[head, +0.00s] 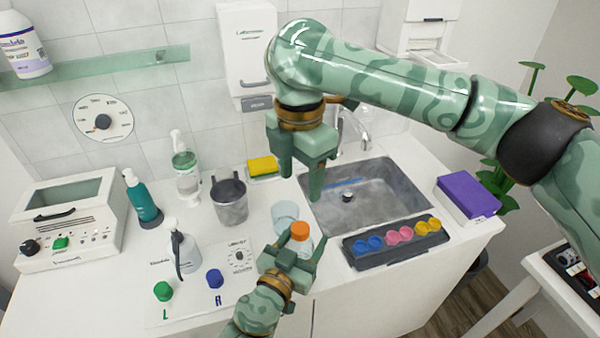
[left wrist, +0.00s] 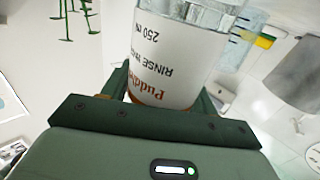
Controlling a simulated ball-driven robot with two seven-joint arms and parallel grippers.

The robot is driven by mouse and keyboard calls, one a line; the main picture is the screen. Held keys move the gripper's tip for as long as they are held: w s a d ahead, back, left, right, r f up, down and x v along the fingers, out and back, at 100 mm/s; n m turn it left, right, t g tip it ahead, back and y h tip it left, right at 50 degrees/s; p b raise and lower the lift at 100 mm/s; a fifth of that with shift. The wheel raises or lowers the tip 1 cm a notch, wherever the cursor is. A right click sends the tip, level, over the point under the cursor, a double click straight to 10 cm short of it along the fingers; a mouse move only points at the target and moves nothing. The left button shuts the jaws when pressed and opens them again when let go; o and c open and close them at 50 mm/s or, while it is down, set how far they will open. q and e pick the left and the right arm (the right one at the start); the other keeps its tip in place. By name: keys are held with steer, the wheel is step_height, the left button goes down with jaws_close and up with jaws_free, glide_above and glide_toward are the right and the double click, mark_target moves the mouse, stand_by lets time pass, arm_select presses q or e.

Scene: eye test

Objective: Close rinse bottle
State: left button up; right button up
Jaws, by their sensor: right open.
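The rinse bottle (head: 303,246) is clear with an orange cap (head: 300,231) at its top, near the counter's front edge. I cannot tell whether the cap is fully pressed down. My left gripper (head: 291,250) has its fingers on both sides of the bottle. In the left wrist view the bottle's white label (left wrist: 175,60), with upside-down text, lies between the fingers, which seem to touch it. The gripper body hides the bottle's end nearest it. My right gripper (head: 310,175) is open and empty, above and behind the bottle, with its fingers pointing down.
A clear beaker (head: 285,213) stands just behind the bottle. The sink (head: 395,205) and a dark tray (head: 360,262) of coloured cups lie to the right. A grey cup (head: 230,207), a spray bottle (head: 184,252) and a blue knob (head: 214,279) stand to the left.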

arm_select(q)
steer(key=shift+o, duration=1.3)
steer(key=v, duration=0.7)
steer(key=shift+s+f+b, duration=0.1)
steer(key=shift+f+b, duration=0.05)
steer(key=shift+b, duration=0.2)
arm_select(e)
steer(key=f+b, duration=0.1)
steer(key=f, duration=0.1)
steer(key=f+b, duration=0.1)
steer(key=f, duration=0.1)
steer(key=shift+w, duration=0.2)
arm_select(q)
steer(key=v, duration=0.9)
steer(key=shift+b, duration=0.3)
arm_select(e)
steer(key=shift+f, duration=0.1)
arm_select(q)
steer(key=shift+s+a, duration=0.1)
steer(key=shift+s, duration=0.05)
arm_select(e)
steer(key=shift+f, duration=0.1)
